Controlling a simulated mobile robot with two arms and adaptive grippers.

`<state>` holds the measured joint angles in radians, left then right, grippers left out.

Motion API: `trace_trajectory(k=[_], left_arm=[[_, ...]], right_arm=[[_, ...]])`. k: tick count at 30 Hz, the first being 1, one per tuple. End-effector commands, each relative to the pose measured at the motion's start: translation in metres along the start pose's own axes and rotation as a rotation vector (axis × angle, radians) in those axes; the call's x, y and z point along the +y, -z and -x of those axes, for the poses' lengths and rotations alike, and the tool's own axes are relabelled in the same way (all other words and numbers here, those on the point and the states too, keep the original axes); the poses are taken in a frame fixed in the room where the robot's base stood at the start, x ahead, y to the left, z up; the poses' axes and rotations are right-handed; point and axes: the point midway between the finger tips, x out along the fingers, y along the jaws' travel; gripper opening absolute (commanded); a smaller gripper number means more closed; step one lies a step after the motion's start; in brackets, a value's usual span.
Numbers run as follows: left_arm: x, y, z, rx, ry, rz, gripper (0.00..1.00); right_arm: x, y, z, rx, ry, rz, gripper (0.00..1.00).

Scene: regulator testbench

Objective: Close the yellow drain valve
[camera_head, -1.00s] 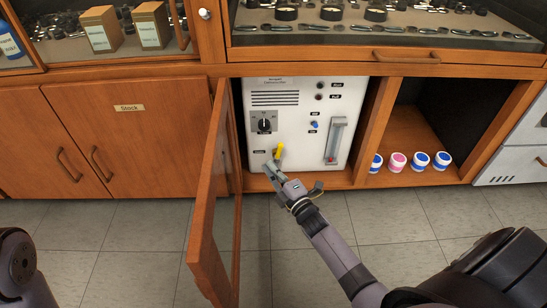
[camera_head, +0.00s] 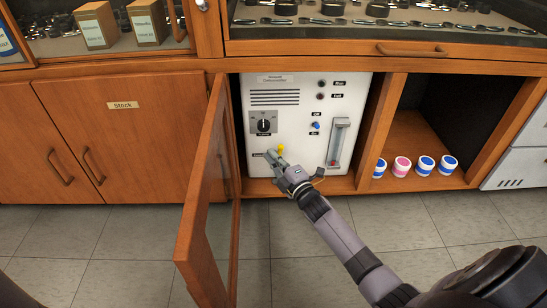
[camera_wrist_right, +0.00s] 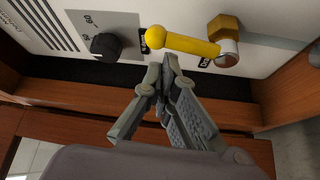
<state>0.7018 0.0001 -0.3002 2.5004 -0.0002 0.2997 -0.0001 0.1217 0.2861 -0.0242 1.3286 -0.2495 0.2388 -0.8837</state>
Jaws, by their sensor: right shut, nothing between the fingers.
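The yellow drain valve handle (camera_head: 281,149) is low on the front of the white panel unit (camera_head: 342,88). In the right wrist view the yellow handle (camera_wrist_right: 185,43) has a ball end and extends left from its brass body (camera_wrist_right: 225,28). My right gripper (camera_head: 270,154) is just left of the handle in the head view and partly covers the valve. In the right wrist view its shut, empty fingertips (camera_wrist_right: 169,62) are close below the handle; whether they touch it I cannot tell. My left gripper is out of view.
An open glazed cabinet door (camera_head: 197,210) stands out left of the unit. A wooden post (camera_head: 377,130) bounds it on the right. Several small jars (camera_head: 424,165) stand in the neighbouring bay. A black knob (camera_wrist_right: 105,46) sits on the panel. The floor in front is clear.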

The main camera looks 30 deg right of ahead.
Motion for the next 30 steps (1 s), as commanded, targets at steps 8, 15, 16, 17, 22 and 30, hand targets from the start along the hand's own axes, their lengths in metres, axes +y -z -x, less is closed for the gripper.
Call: trace_trajectory(k=[8,15,16,17,22,30], left_arm=[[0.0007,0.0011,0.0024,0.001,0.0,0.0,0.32],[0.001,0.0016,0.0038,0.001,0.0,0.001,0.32],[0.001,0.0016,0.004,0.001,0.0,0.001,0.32],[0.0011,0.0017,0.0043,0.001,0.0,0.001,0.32],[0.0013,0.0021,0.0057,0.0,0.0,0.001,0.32],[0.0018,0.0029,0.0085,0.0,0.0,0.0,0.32]], right_arm=[[-0.0004,-0.0019,0.0013,-0.001,-0.018,-0.032,0.0],[0.0007,-0.0035,0.0023,-0.001,-0.037,-0.064,0.0],[0.0008,-0.0036,0.0024,-0.001,-0.039,-0.068,0.0],[0.0009,-0.0038,0.0025,0.0,-0.042,-0.072,0.0],[0.0011,-0.0052,0.0034,0.0,-0.056,-0.097,0.0],[0.0016,-0.0091,0.0052,-0.002,-0.086,-0.148,0.0]])
